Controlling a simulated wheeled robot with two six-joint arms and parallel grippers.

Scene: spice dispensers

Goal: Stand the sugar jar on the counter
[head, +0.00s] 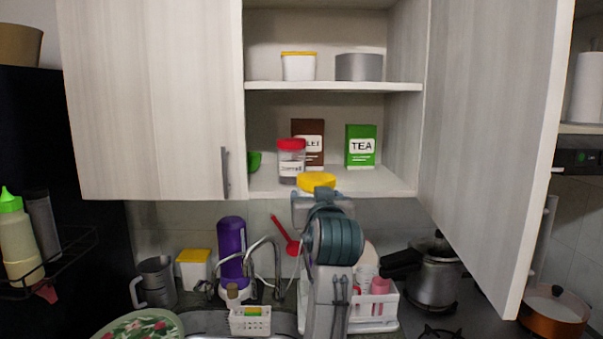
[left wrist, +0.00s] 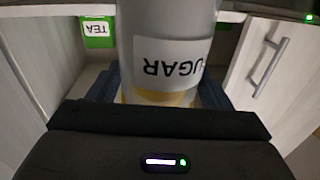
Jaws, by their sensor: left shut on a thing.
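The sugar jar is clear, with a yellow lid (head: 317,181) and a white label; in the head view its body is mostly hidden behind my left gripper (head: 322,200). In the left wrist view the jar (left wrist: 168,55) fills the space between the dark fingers, its SUGAR label upside down in the picture, like the TEA box. My left gripper is shut on the jar and holds it roughly upright at the cupboard's lower shelf front edge. The counter is below, largely hidden by the sink and other items. My right gripper is not in view.
A red-lidded jar (head: 291,160), a brown box (head: 312,130) and a green TEA box (head: 360,147) stand on the lower shelf. Below are a tap (head: 262,250), a purple bottle (head: 231,250), a dish rack (head: 385,310) and a pressure cooker (head: 434,280).

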